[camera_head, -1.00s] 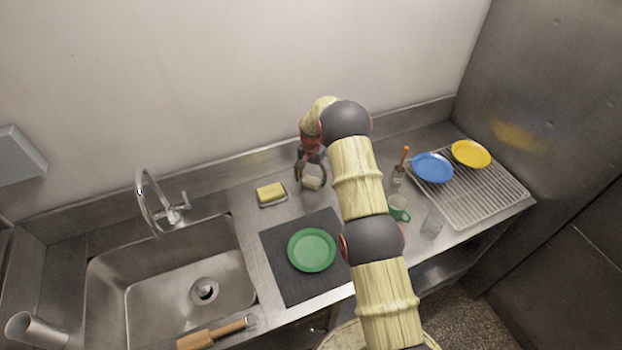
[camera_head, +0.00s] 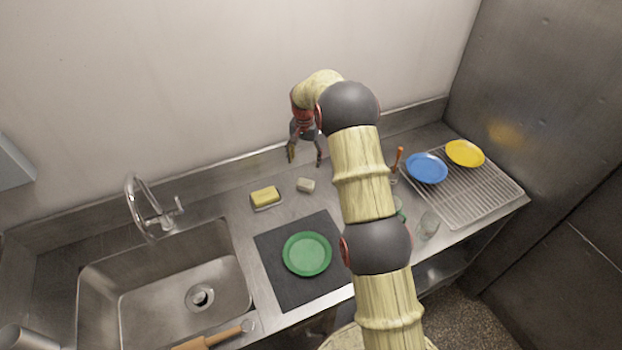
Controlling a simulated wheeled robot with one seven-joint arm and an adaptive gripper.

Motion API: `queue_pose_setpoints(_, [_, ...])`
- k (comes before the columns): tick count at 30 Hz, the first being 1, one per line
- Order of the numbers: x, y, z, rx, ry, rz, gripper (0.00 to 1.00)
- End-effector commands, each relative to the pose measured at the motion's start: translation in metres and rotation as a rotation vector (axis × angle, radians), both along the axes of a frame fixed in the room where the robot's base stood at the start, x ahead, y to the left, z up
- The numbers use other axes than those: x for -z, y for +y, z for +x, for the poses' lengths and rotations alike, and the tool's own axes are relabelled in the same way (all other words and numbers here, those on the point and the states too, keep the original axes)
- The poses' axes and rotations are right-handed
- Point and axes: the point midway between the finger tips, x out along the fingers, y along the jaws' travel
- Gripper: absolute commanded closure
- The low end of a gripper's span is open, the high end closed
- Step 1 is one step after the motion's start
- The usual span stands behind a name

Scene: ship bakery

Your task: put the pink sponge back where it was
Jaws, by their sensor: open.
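No clearly pink sponge shows. A small pale, whitish block (camera_head: 306,185) lies on the steel counter near the back, right of the yellow sponge; I cannot tell whether it is the sponge meant. The yellow sponge (camera_head: 265,194) sits on a small dish (camera_head: 268,206). My gripper (camera_head: 305,157) is open and empty, fingers pointing down, above and apart from the pale block. My arm hides part of the counter to the right.
A green plate (camera_head: 307,254) lies on a dark mat (camera_head: 270,262). A sink (camera_head: 150,285) is at left. At right are a glass (camera_head: 427,226), a partly hidden green mug (camera_head: 399,207), and a rack (camera_head: 475,195) with blue (camera_head: 427,168) and yellow (camera_head: 465,153) plates.

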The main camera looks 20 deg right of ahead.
Motion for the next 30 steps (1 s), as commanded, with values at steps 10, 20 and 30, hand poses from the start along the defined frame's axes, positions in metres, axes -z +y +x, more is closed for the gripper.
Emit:
queue_pose_setpoints(10, [-0.128, 0.036, -0.044, -0.135, -0.089, -0.022, 0.30])
queue_pose_setpoints(20, [-0.237, 0.076, -0.132, -0.297, -0.184, -0.053, 0.30])
queue_pose_setpoints(30, [-0.305, 0.112, -0.244, -0.461, -0.281, -0.094, 0.30])
